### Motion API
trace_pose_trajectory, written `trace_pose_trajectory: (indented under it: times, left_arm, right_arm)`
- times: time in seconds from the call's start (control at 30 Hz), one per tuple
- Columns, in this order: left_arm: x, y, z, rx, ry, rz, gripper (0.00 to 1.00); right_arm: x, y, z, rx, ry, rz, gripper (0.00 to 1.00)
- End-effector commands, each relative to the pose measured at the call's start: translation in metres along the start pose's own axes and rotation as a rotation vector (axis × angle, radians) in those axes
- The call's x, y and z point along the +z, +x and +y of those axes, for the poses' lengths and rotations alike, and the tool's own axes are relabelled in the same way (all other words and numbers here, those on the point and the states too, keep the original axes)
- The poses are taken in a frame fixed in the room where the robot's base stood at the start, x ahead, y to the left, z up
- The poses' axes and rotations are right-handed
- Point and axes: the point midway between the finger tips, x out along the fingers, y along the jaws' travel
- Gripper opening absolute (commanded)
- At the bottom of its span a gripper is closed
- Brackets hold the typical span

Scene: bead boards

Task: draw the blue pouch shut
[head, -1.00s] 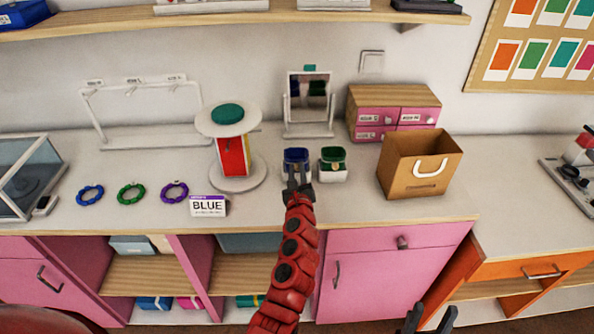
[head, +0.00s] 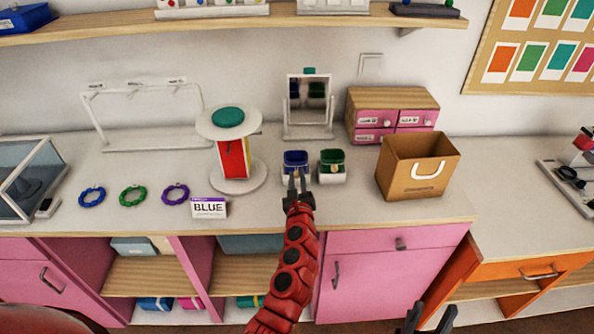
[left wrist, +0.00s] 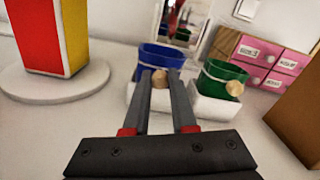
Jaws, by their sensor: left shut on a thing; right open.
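The blue pouch (head: 296,159) stands in a small white holder on the counter. In the left wrist view the blue pouch (left wrist: 162,57) has a wide, open-looking mouth, a pale cord around it and a wooden bead at its front. My left gripper (head: 298,181) is in front of the pouch; in the left wrist view its fingers (left wrist: 168,82) are shut on the wooden bead (left wrist: 167,77). The bead is partly hidden between the fingers. My right gripper (head: 430,319) is open and empty at the bottom edge, away from the counter.
A green pouch (head: 332,160) in its own white holder (head: 332,178) stands close to the right. A brown paper bag (head: 408,180) is further right, a red and yellow stand (head: 233,158) to the left.

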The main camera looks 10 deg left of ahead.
Motion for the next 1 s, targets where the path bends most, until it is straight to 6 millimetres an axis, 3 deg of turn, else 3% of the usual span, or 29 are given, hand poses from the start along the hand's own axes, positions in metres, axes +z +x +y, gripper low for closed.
trace_pose_trajectory:
  times: [0.23, 0.63, 0.67, 0.83, 1.0]
  left_arm:
    - [-0.003, -0.024, 0.002, 0.001, 0.008, 0.009, 0.00]
    - [0.001, -0.027, -0.001, -0.005, 0.001, -0.002, 0.00]
    - [0.002, -0.027, -0.001, -0.005, 0.001, -0.003, 0.25]
    - [0.002, -0.027, -0.001, -0.006, 0.001, -0.004, 0.56]
    - [0.003, -0.027, -0.001, -0.006, 0.001, -0.004, 0.56]
  right_arm:
    - [-0.003, 0.018, 0.001, 0.000, 0.000, 0.000, 0.50]
    - [-0.003, 0.019, 0.001, 0.000, 0.000, 0.000, 0.50]
    - [-0.003, 0.019, 0.001, 0.000, 0.000, 0.000, 0.50]
    - [-0.003, 0.019, 0.001, 0.000, 0.000, 0.000, 0.50]
    - [-0.003, 0.019, 0.001, 0.000, 0.000, 0.000, 0.50]
